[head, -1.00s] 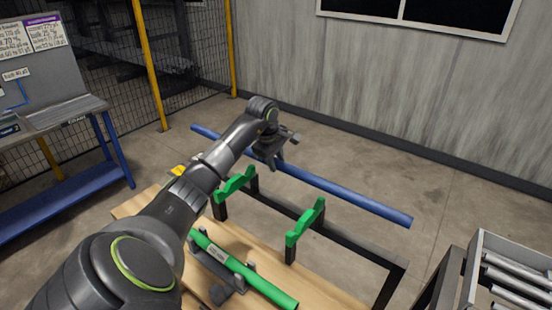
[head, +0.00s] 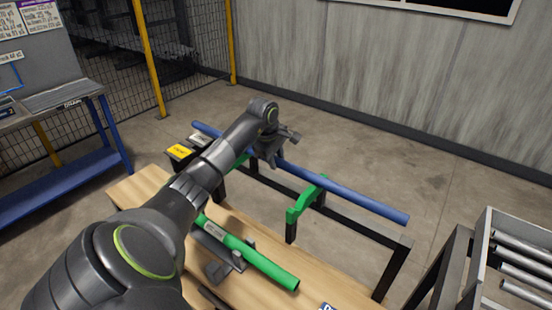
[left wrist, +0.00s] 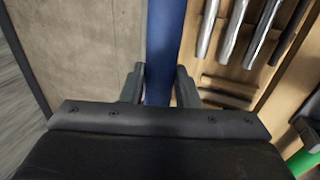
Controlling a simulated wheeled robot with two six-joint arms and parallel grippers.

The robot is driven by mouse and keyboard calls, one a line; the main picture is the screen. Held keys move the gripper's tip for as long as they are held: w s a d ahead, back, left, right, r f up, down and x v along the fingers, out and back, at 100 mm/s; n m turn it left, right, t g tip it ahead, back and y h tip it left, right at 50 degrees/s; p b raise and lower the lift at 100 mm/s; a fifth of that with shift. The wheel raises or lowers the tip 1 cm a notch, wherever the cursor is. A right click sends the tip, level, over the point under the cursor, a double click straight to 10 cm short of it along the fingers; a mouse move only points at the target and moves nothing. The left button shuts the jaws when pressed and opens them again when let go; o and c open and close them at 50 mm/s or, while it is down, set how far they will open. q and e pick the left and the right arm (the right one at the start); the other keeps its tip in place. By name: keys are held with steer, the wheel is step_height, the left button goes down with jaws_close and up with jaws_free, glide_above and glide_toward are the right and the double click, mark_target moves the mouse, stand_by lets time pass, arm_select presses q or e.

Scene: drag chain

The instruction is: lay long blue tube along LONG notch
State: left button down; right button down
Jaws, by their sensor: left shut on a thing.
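The long blue tube (head: 350,195) is held level in the air. In the head view it runs slantwise from upper left to lower right, just behind the green notched supports. My left gripper (head: 276,160) is shut on it left of its middle; the left wrist view shows the tube (left wrist: 163,45) between the two fingers. One green support (head: 307,198) is in clear view; the other (head: 222,168) is mostly hidden by my left arm. I cannot tell the tube's exact height over them. My right gripper is not in view.
A green tube (head: 260,263) lies in grey holders on the wooden table (head: 140,185). Metal tubes lie in a tray (head: 485,245) at the right. A blue-framed bench (head: 70,170) stands at the left. The floor behind the supports is clear.

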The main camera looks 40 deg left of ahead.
arm_select(q)
steer(key=c, duration=1)
jaws_free()
steer(key=shift+c, duration=0.2)
steer(key=shift+f, duration=0.1)
steer(key=b+v, duration=0.2)
steer(key=v, duration=1.5)
steer(key=shift+s+r, duration=0.1)
steer(key=shift+r, duration=0.25)
